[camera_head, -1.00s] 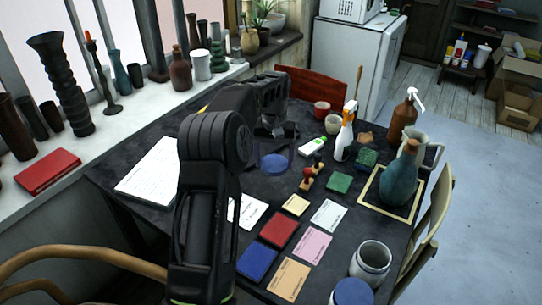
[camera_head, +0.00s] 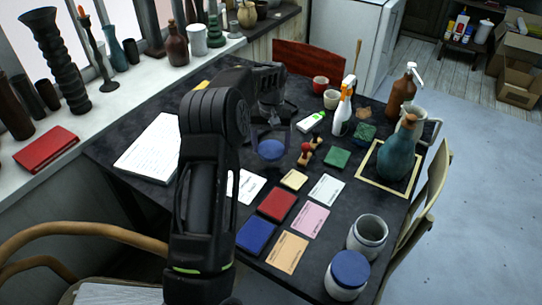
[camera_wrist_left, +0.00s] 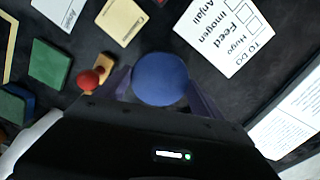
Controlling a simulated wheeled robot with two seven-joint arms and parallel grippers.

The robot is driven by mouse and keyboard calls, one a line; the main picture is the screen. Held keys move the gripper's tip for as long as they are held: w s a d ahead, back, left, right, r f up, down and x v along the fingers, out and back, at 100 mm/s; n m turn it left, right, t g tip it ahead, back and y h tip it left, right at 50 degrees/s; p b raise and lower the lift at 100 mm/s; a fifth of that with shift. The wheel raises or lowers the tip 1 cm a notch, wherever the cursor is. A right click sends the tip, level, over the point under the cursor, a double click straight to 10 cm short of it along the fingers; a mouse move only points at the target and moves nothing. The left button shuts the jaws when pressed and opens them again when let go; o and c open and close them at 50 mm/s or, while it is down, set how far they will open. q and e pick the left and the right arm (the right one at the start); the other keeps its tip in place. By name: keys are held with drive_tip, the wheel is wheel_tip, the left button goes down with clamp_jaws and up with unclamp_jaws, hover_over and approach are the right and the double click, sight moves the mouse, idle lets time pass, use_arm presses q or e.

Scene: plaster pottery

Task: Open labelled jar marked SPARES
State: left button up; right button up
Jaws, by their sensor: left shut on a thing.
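A blue round lid (camera_head: 271,151) is between the fingers of my left gripper (camera_head: 272,141), which is shut on it over the table. In the left wrist view the lid (camera_wrist_left: 160,79) is a plain blue disc with a finger of my left gripper (camera_wrist_left: 160,88) on each side. I cannot tell what, if anything, is under it. A white jar with its mouth open (camera_head: 366,237) stands at the table's near right side. Beside it stands a white jar with a blue lid on (camera_head: 347,273). No SPARES label can be read. My right gripper is not in view.
Stamps (camera_head: 305,153), a green pad (camera_head: 337,158) and several cards lie close right of the lid. A spray bottle (camera_head: 343,112) and a teal bottle (camera_head: 398,153) stand farther right. A written sheet (camera_head: 150,150) lies left of my arm.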

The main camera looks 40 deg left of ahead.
sight(271, 149)
use_arm(q)
wheel_tip(271, 149, down, 4)
drive_tip(key=shift+f+p, duration=0.15)
drive_tip(key=shift+p, duration=0.15)
drive_tip(key=shift+f, duration=0.35)
drive_tip(key=shift+f, duration=0.1)
drive_tip(key=o, duration=1.5)
drive_tip(key=shift+o, duration=0.2)
